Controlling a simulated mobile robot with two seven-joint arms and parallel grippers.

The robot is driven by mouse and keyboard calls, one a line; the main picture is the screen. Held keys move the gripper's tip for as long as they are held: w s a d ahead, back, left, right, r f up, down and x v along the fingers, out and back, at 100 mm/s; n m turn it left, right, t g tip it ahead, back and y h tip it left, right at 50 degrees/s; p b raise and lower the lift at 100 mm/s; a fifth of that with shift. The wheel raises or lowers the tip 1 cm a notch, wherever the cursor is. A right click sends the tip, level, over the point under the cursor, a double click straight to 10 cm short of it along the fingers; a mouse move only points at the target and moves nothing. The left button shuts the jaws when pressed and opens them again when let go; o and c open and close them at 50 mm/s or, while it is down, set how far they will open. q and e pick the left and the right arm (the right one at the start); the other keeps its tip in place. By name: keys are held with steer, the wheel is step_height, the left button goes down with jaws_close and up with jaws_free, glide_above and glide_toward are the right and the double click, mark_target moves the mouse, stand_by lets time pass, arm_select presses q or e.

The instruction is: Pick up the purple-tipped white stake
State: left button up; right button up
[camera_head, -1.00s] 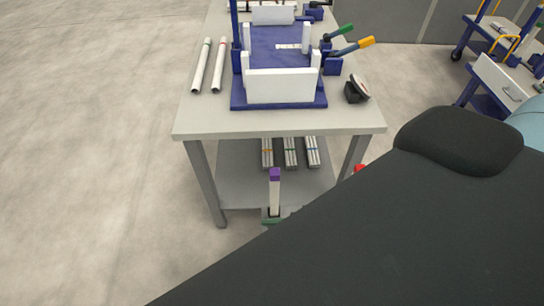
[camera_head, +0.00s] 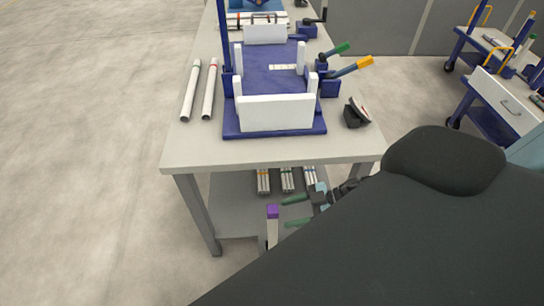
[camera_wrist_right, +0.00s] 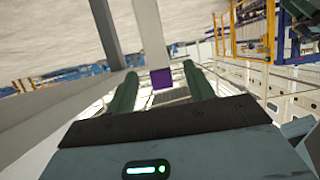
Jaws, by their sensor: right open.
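The white stake (camera_head: 273,232) stands upright with its purple tip (camera_head: 272,211) on top, in front of the table's lower shelf. My black arm hides its lower part. My right gripper (camera_head: 286,211) has green fingers and is open, just right of the stake, with its fingers pointing left toward it. In the right wrist view the picture is upside down. There the purple tip (camera_wrist_right: 162,78) shows between the two open fingers (camera_wrist_right: 160,70), and the white shaft (camera_wrist_right: 148,30) runs up from it. I cannot tell whether the fingers touch it. My left gripper is not in view.
The table (camera_head: 190,150) stands above and behind the stake. It bears a blue fixture (camera_head: 235,128) with white panels, and two white tubes (camera_head: 209,90) at left. Bundled pipes (camera_head: 263,180) lie on the lower shelf. Floor at left is clear.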

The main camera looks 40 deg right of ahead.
steer(key=x, duration=0.7)
steer(key=shift+w+a+f+p, duration=0.15)
steer(key=shift+w+a+p, duration=0.1)
steer(key=shift+w+p, duration=0.1)
jaws_close()
stand_by(0.4)
